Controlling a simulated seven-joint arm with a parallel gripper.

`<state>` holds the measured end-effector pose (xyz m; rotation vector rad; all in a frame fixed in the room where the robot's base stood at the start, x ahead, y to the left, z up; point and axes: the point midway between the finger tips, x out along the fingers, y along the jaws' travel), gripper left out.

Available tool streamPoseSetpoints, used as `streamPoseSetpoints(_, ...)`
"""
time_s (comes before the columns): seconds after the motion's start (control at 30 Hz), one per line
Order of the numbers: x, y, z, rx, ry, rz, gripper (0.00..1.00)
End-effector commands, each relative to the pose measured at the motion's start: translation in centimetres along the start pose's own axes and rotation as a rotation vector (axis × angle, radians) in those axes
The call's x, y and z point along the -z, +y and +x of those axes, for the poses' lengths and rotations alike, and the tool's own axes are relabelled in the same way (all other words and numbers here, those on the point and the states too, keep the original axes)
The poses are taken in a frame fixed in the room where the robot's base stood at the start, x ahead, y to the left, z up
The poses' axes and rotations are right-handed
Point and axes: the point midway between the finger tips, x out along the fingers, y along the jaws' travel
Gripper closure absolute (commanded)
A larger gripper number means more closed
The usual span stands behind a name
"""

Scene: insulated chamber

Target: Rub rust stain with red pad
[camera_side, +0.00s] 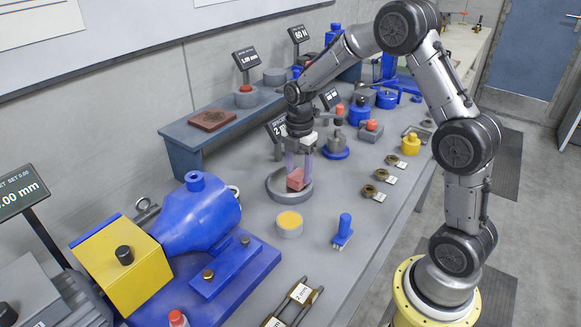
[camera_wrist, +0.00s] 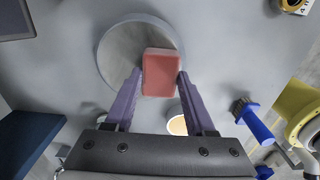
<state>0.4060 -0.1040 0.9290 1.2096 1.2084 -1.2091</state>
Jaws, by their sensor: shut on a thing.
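My gripper (camera_side: 298,166) points down over the bench, its two pale purple fingers shut on the red pad (camera_side: 295,180). In the wrist view the pad (camera_wrist: 161,74) sits between the fingertips, over the near right part of a round grey dish (camera_wrist: 112,50). The dish also shows in the side view (camera_side: 273,190), with a raised rim around a grey floor. I cannot tell whether the pad touches that floor. No rust stain is clearly visible; the pad and fingers hide part of the dish. A rust-brown slab (camera_side: 211,119) lies on the raised shelf.
A large blue and yellow machine (camera_side: 190,235) is at left. Small brass parts with tags (camera_side: 370,190) lie to the right. Bench between cup and brush is clear.

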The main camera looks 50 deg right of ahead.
Motion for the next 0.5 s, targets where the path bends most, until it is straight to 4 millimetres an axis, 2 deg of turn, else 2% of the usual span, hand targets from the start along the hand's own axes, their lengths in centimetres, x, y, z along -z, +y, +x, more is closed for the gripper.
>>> streamPoseSetpoints(0.1, 0.0, -1.1, -0.1, 0.003, 0.001, 0.0, 0.9)
streamPoseSetpoints(0.17, 0.0, -0.9, -0.9, -0.002, -0.001, 0.0, 0.9)
streamPoseSetpoints(0.2, 0.0, -0.8, -2.0, -0.005, -0.001, 0.0, 0.9)
streamPoseSetpoints(0.5, 0.0, -0.8, -4.7, -0.002, 0.0, 0.0, 0.9)
